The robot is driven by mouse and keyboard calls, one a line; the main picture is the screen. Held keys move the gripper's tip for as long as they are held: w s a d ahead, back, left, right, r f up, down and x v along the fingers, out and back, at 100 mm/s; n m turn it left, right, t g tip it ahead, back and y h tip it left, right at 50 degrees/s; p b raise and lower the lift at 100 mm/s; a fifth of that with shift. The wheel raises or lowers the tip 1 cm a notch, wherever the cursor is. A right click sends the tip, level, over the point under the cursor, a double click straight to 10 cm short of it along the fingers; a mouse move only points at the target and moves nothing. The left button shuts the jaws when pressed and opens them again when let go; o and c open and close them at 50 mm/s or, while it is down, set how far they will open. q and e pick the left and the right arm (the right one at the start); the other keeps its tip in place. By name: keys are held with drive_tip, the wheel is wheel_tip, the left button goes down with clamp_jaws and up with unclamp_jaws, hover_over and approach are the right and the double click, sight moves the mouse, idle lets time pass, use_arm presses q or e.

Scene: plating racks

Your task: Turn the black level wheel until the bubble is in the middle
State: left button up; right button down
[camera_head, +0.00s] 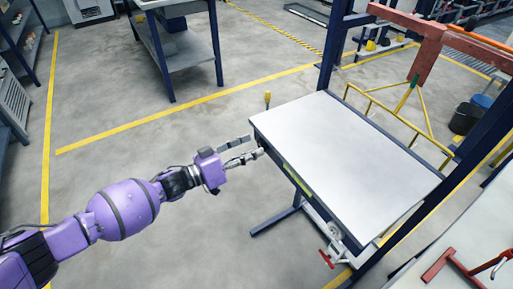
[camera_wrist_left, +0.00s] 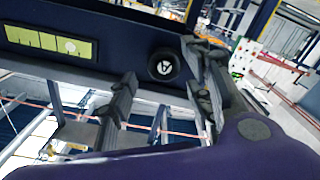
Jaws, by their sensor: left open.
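The black level wheel (camera_wrist_left: 164,65) shows in the left wrist view as a round knob with a white mark, on the dark edge of the table. To its left is the yellow-green level (camera_wrist_left: 48,42) with dark lines; its pale bubble (camera_wrist_left: 69,46) sits right of the middle. The level also shows as a green strip in the head view (camera_head: 298,181). My left gripper (camera_head: 254,147) is open at the table's near left corner, its fingers to either side of the wheel in the wrist view; contact cannot be told. The wheel cannot be made out in the head view.
The white tabletop (camera_head: 345,140) is bare. A yellow-topped post (camera_head: 267,99) stands at its back left corner, a red handle (camera_head: 326,258) below its front. Blue uprights and a red beam (camera_head: 415,40) stand to the right. The floor left of the table is clear.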

sight(262, 144)
use_arm(q)
drive_tip(key=shift+x, duration=1.3)
drive_tip(key=c, duration=1.1)
drive_tip(key=shift+o, duration=0.2)
drive_tip(key=m, duration=0.4)
drive_tip(key=shift+s+d+f, duration=0.1)
drive_tip(key=shift+f, duration=0.1)
